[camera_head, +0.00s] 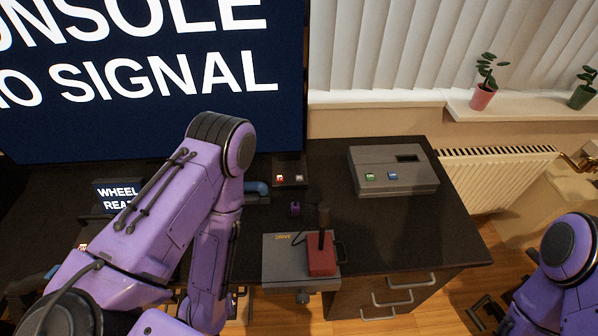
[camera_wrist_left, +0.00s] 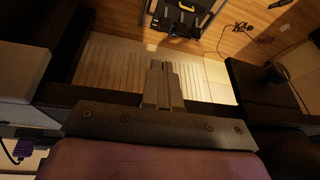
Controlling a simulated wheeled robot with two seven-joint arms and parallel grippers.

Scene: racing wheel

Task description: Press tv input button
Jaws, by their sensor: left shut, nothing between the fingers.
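The large TV screen (camera_head: 150,125) at the upper left reads "CONSOLE" and "NO SIGNAL". A small dark box (camera_head: 289,170) at its lower right corner carries a red button (camera_head: 280,178) and a pale button (camera_head: 299,178). I cannot read their labels. My left arm rises in front of the screen and bends down left of this box. Its gripper is hidden in the head view. In the left wrist view my left gripper (camera_wrist_left: 163,84) is shut and empty, with no button near its tips. My right arm is at the lower right; its gripper cannot be made out.
A grey console (camera_head: 392,158) with green and blue buttons stands on the dark desk (camera_head: 400,240). A grey shifter unit (camera_head: 285,265) with a red base sits at the front edge. A small display (camera_head: 110,194) stands left. A pedal frame (camera_wrist_left: 183,22) lies on the floor.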

